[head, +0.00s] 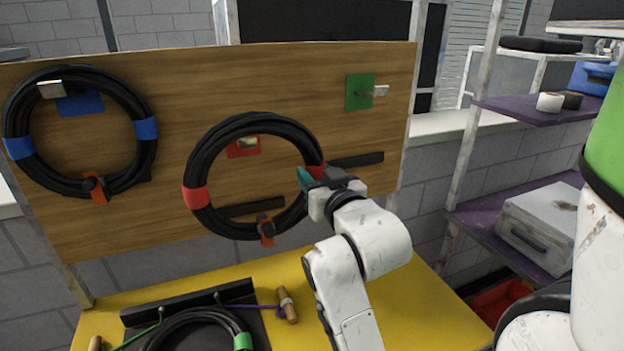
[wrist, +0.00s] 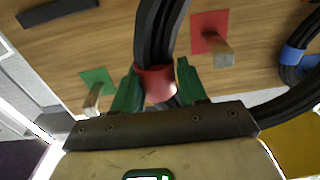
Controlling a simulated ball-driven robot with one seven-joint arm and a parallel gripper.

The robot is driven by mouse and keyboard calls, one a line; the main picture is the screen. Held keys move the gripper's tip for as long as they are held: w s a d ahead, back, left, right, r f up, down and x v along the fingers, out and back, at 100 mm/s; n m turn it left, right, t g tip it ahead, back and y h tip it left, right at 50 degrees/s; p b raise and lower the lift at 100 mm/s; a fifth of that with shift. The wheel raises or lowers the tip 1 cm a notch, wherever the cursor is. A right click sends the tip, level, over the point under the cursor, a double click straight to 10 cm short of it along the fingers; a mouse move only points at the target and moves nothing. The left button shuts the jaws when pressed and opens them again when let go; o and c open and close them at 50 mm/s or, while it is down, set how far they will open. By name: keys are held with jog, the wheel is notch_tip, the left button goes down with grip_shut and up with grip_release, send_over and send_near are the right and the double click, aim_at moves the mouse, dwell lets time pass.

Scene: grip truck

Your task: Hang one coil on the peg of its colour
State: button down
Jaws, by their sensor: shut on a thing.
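A black coil with red bands (head: 190,198) is upright in front of the wooden board, its ring framing the red peg (head: 248,143). The peg's tip shows below the coil's top strand; I cannot tell whether the strand rests on it. My gripper (head: 312,177) is shut on this coil at its right-hand red band, which shows between the green fingers in the wrist view (wrist: 155,82). The blue-banded coil (head: 146,129) hangs at left on the blue plate's peg (head: 51,89). The green peg (head: 378,91) at upper right is bare. The green-banded coil (head: 243,342) lies low on the bench.
Dark bars (head: 358,160) stick to the board near the red-banded coil. The yellow bench (head: 385,300) holds a black tray (head: 185,300) and wooden-handled cords (head: 287,305). Purple shelves (head: 520,108) with a grey case (head: 540,225) stand at right.

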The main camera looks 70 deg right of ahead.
jog(key=shift+b+x, duration=0.9)
jog(key=shift+b, duration=0.05)
jog(key=b, duration=0.3)
send_near(288, 161)
jog(key=shift+w+d+r, duration=0.8)
jog(key=shift+d+r, duration=0.15)
jog(key=shift+r, duration=0.2)
jog(key=shift+w+d+r, duration=0.8)
jog(key=shift+d+r, duration=0.15)
jog(key=shift+r, duration=0.15)
jog(key=shift+w+d+f+b, duration=0.1)
jog(key=shift+f+b, duration=0.2)
jog(key=shift+f, duration=0.15)
jog(key=shift+w+d+f+b, duration=0.15)
jog(key=shift+f+b, duration=0.1)
jog(key=shift+f, duration=0.25)
jog(key=shift+w+d+f+b, duration=0.15)
jog(key=shift+f+b, duration=0.45)
jog(key=shift+f, duration=0.55)
jog(key=shift+w+f, duration=0.2)
jog(key=shift+f, duration=0.15)
jog(key=shift+s+d+r, duration=0.1)
jog(key=shift+s+r, duration=0.05)
jog(key=shift+s, duration=0.05)
